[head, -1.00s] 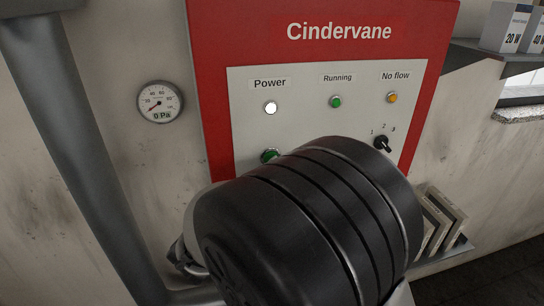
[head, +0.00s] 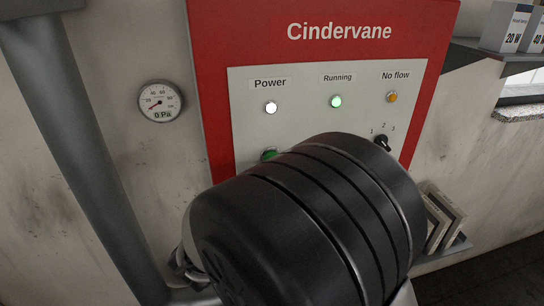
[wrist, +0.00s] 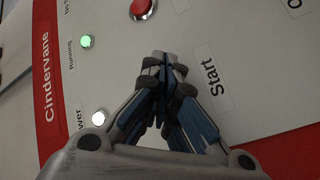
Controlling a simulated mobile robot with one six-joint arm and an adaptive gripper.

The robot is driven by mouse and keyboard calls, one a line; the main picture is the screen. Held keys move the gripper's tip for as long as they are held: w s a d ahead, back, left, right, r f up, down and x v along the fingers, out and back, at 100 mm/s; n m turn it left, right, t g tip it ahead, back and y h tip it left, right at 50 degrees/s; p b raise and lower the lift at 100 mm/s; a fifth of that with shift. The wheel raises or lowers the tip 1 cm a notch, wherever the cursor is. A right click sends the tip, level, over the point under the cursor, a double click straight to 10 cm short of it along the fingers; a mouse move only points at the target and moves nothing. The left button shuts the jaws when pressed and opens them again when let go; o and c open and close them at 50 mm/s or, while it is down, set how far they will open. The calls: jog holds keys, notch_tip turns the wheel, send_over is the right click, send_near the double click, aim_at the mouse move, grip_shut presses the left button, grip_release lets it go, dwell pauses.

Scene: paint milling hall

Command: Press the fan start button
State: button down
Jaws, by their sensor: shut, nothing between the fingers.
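The fan panel (head: 250,200) is light grey in a red "Cindervane" frame (head: 250,30). Its green button (head: 269,155) shows only partly above my arm in the head view. In the wrist view my gripper (wrist: 161,60) is shut and empty, its fingertips over the panel beside the "Start" label (wrist: 213,80). The start button is hidden behind the fingers there; I cannot tell whether they touch it. The Running lamp (head: 336,102) is lit bright green, also in the wrist view (wrist: 88,41). The Power lamp (head: 271,108) is lit white.
A red button (wrist: 143,8) sits beyond my fingertips. The No flow lamp (head: 392,96) is dull amber, above a black selector knob (head: 382,143). A pressure gauge (head: 160,101) and a grey pipe (head: 85,160) are on the left. Shelves hold boxes (head: 508,28) on the right.

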jog(key=s, duration=0.2)
jog(key=s+d+p, duration=0.1)
jog(key=s, duration=0.1)
jog(key=shift+s+d, duration=0.2)
jog(key=shift+s, duration=0.2)
dwell(0.6)
jog(key=w+a+r+g+y+b, duration=0.15)
jog(key=w+y, duration=0.25)
jog(key=y, duration=0.5)
jog(key=s+d+f+m+g, duration=0.1)
jog(key=s+d+f+g, duration=0.1)
jog(key=s+d, duration=0.3)
jog(key=s+d+f+m+g+b, duration=0.1)
jog(key=s+d+f+g, duration=0.2)
jog(key=s, duration=1)
jog(key=s+d+f+m+g, duration=0.1)
jog(key=s+d+f+g, duration=0.2)
jog(key=s+d+g, duration=0.2)
jog(key=s+d, duration=0.2)
jog(key=s, duration=0.2)
jog(key=shift+s+d+f+m, duration=0.15)
jog(key=shift+s+d+m, duration=0.1)
jog(key=shift+s+m, duration=0.15)
